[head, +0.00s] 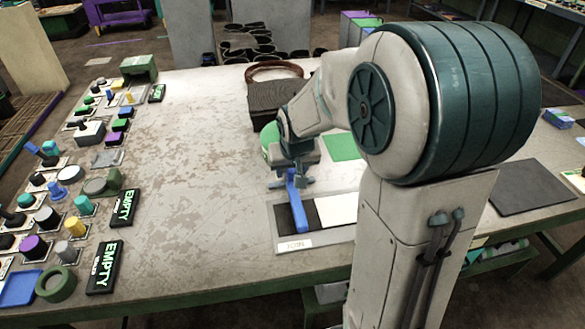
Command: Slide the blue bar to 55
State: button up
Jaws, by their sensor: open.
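A blue bar (297,204) stands out over a black and white board (285,240) near the front middle of the table. The board has a dark strip on its left and a white area on its right. A small white label (296,244) on its front edge is too small to read. My gripper (291,184) is open, pointing down at the far end of the blue bar, with a jaw on either side of it. I cannot tell whether the jaws touch the bar. No scale marks can be made out. My arm hides the board's right part.
Several knobs, buttons and switches line the table's left side, with black "EMPTY" signs (122,208). A dark mat (535,184) is at right. The table's left middle is clear.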

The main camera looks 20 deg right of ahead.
aim_at(297, 191)
jog(key=p+v, duration=0.1)
jog(key=v, duration=1.2)
jog(key=shift+r+p, duration=0.35)
jog(key=shift+s, duration=0.1)
jog(key=s+r+g+p, duration=0.1)
jog(key=s+p, duration=0.3)
jog(key=s, duration=0.3)
jog(key=s+r+p, duration=0.2)
jog(key=s+p, duration=0.2)
jog(key=s, duration=0.4)
jog(key=shift+s+a+r+n+g+p, duration=0.2)
jog(key=shift+a+r+n+g+p, duration=0.1)
jog(key=shift+a+n+g, duration=0.1)
jog(key=shift+d, duration=0.1)
